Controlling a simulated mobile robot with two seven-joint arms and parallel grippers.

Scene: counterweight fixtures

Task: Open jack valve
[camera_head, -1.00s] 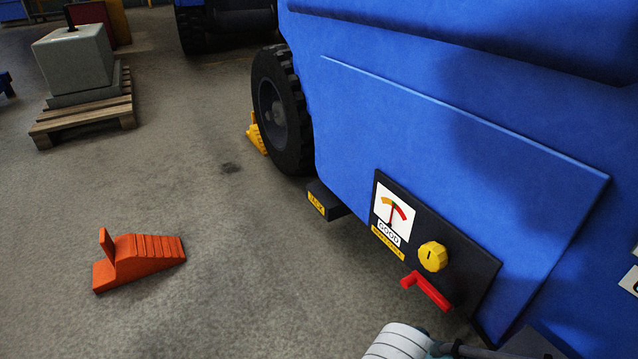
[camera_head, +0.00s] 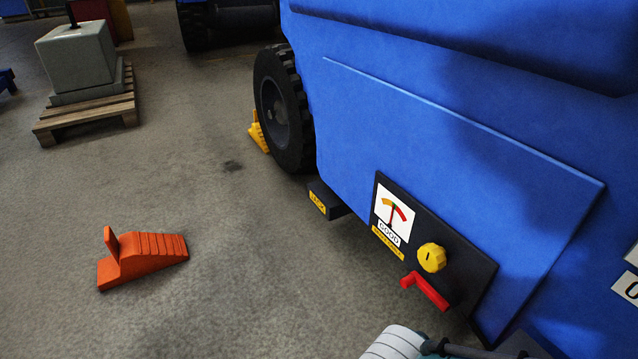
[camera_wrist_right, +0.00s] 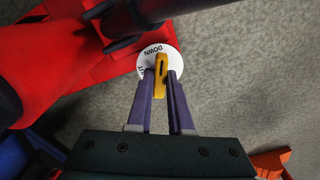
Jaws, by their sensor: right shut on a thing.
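In the right wrist view, my right gripper (camera_wrist_right: 160,75) is shut on a narrow yellow valve handle (camera_wrist_right: 161,69), one purple finger on each side. The handle sits on a round white dial (camera_wrist_right: 172,50) printed "DOWN". Other letters on the dial's left are partly hidden by a finger. The dial is on a red body (camera_wrist_right: 75,75), apparently the jack. In the head view, part of an arm of mine enters at the bottom edge, but neither gripper shows there.
A blue machine (camera_head: 400,110) fills the right, with a black panel (camera_head: 470,264) holding a gauge reading "GOOD", a yellow knob (camera_head: 432,257) and a red lever (camera_head: 426,290). An orange chock (camera_head: 145,257) lies on open floor. A yellow chock (camera_head: 259,135) touches the tyre (camera_head: 285,105).

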